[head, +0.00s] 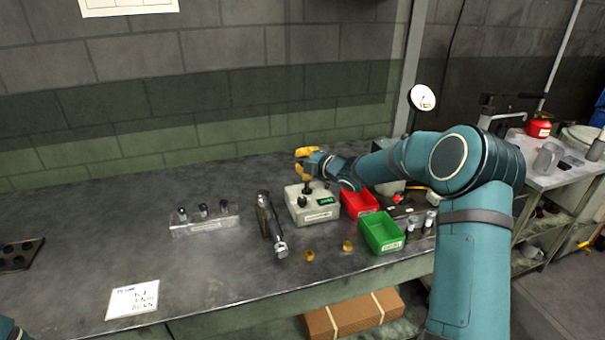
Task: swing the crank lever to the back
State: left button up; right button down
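A pale grey box (313,209) with a small green display stands on the bench. Dark upright parts rise from its top; a dark post (307,188) at its back edge may be the crank lever, but it is too small to be sure. My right gripper (299,162) is at the back of this box, just above the post, pointing left. Its two yellow fingers look spread apart with nothing clearly between them. I cannot tell whether the lower finger touches the post. My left gripper is out of view.
A red bin (360,204) and a green bin (382,233) stand right of the box. A dark metal tool (269,222) lies close on its left, beside a clear rack (204,220). Two brass pieces (309,256) lie in front. The bench's left side is mostly free.

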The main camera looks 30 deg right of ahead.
jog(key=s+a+r, duration=0.1)
jog(key=s+a, duration=0.2)
jog(key=s, duration=0.3)
jog(key=shift+a+r, duration=0.1)
jog(key=shift+r, duration=0.05)
dwell(0.3)
